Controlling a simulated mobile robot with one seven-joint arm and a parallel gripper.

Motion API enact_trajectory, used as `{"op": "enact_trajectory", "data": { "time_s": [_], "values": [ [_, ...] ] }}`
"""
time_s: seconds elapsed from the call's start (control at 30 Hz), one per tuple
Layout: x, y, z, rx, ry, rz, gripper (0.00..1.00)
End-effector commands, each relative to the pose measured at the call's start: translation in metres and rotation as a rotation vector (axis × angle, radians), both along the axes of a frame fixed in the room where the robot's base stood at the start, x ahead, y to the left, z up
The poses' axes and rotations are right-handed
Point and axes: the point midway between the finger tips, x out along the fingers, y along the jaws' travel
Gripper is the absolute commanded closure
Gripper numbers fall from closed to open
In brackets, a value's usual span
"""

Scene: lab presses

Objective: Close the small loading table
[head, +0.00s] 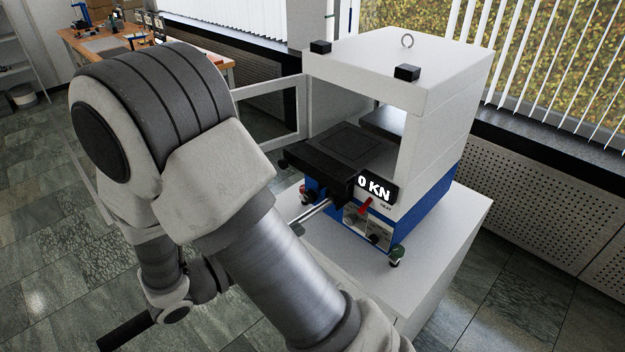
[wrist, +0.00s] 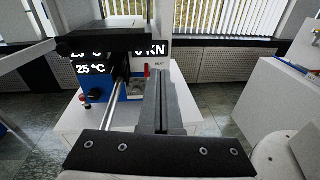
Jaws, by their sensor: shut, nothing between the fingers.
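The small loading table (head: 345,143) is a black slab with a square outlined plate on top. It sticks out from the front opening of the white and blue press (head: 440,115), so it stands pulled out. In the wrist view the loading table (wrist: 108,42) shows as a dark block at the upper left. My gripper (wrist: 158,80) is shut and empty, pointing at the press front, below and to the right of the table and apart from it as far as I can tell.
The press door (head: 270,112) stands open to the left. A chrome rod (wrist: 114,105) juts from the press front, left of my fingers. A display (head: 374,188) and knobs sit below the table. The press stands on a white cabinet (head: 455,225). Floor is free at the left.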

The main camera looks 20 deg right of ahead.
Motion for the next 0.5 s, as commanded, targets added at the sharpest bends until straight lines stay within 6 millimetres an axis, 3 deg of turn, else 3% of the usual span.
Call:
{"op": "enact_trajectory", "data": {
  "time_s": [0.13, 0.27, 0.5],
  "values": [
    [0.010, 0.015, -0.007, -0.077, 0.036, 0.088, 1.00],
    [0.015, 0.015, -0.008, -0.099, 0.044, 0.112, 1.00],
    [0.028, -0.019, -0.007, -0.100, 0.045, 0.106, 1.00]
  ]
}}
